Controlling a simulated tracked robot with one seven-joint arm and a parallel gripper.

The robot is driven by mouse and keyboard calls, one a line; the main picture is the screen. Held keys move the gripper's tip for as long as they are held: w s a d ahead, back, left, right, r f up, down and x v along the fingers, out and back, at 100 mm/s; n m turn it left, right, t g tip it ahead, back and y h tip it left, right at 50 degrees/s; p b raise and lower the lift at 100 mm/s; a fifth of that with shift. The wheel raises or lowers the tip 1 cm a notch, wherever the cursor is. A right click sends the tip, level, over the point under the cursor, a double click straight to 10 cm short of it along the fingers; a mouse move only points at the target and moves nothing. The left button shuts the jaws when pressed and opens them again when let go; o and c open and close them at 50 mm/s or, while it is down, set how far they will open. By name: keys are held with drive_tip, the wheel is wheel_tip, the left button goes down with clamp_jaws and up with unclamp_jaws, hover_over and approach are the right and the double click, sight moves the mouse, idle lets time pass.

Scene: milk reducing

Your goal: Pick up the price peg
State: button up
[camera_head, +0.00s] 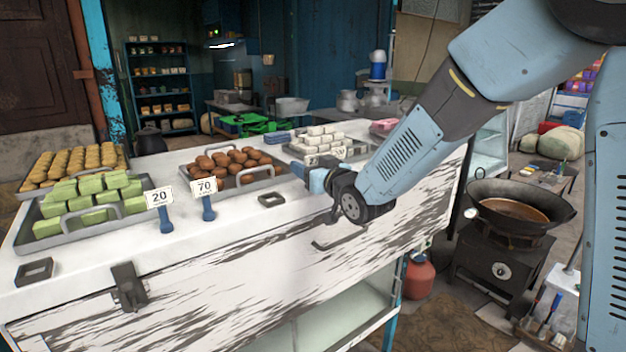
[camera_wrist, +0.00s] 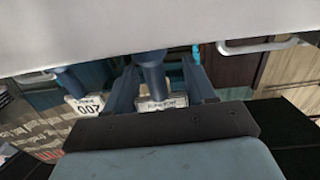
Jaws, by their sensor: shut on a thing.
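My gripper (camera_head: 308,174) is over the counter top at the front of the tray of white blocks. In the wrist view, its two fingers (camera_wrist: 160,76) are closed on the blue stem of a price peg (camera_wrist: 152,70), whose white tag shows near the gripper's base. In the head view my gripper and arm mostly hide this peg. A price peg marked 20 (camera_head: 160,215) and one marked 70 (camera_head: 207,206) stand on the counter to the left, apart from my gripper. Another peg (camera_wrist: 88,106) shows left of my fingers in the wrist view.
The white counter (camera_head: 240,235) bears trays of green blocks (camera_head: 100,200), brown balls (camera_head: 232,162) and white blocks (camera_head: 322,143). Dark square rings (camera_head: 272,199) lie near its front. A black wok (camera_head: 515,206) on a stove stands to the right.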

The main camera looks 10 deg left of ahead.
drive_tip(key=shift+c, duration=0.3)
drive_tip(key=shift+r, duration=0.1)
drive_tip(key=shift+r, duration=0.3)
wheel_tip(320, 180, up, 3)
drive_tip(key=shift+f, duration=0.15)
drive_tip(key=s+d+r, duration=0.6)
drive_tip(key=s+r, duration=0.3)
drive_tip(key=s, duration=0.3)
drive_tip(key=w+a+f, duration=0.2)
drive_tip(key=a+f, duration=0.1)
drive_tip(key=a, duration=0.4)
drive_tip(key=w+a+f, duration=0.1)
drive_tip(key=a+f, duration=0.2)
drive_tip(key=a, duration=0.4)
drive_tip(key=shift+n+g+y, duration=0.3)
drive_tip(key=shift+n+g, duration=0.1)
drive_tip(key=shift+w+d+f, duration=0.1)
drive_tip(key=shift+f, duration=1.45)
drive_tip(key=shift+d+f, duration=0.1)
drive_tip(key=shift+f, duration=1.45)
drive_tip(key=shift+f, duration=0.2)
